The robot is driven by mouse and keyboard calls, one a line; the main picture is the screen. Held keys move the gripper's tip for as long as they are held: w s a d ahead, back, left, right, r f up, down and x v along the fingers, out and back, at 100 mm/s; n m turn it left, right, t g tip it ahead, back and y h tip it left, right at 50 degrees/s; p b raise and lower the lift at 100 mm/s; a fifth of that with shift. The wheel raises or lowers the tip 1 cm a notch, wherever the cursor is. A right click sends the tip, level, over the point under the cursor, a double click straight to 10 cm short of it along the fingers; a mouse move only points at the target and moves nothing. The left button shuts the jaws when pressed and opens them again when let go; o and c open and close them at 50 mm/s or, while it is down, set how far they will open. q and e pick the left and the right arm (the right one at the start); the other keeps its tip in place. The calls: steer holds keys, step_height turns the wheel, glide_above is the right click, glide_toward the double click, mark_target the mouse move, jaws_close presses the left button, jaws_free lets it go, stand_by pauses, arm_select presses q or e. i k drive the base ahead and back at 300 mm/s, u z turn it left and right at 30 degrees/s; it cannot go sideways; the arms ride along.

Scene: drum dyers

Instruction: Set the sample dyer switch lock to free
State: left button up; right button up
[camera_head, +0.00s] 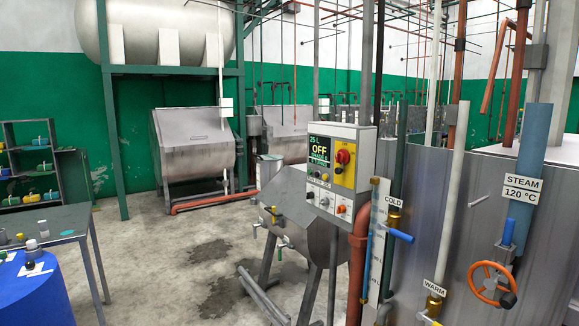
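The sample dyer is the small steel drum (297,212) on dark legs in the middle. A white control box (322,144) stands at its upper right. Right of the display is a red rotary switch (343,157) on a yellow plate (345,176). Whether a lock is fitted at this switch is too small to tell. A row of small buttons and a lower panel with a few knobs sit below. Neither of my grippers is in view.
A table (60,222) and blue drum (35,295) are at left.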

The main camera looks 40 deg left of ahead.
mark_target(338, 170)
steer(key=u, duration=0.5)
steer(key=k, duration=0.45)
steer(key=u, duration=0.4)
steer(key=i, duration=0.5)
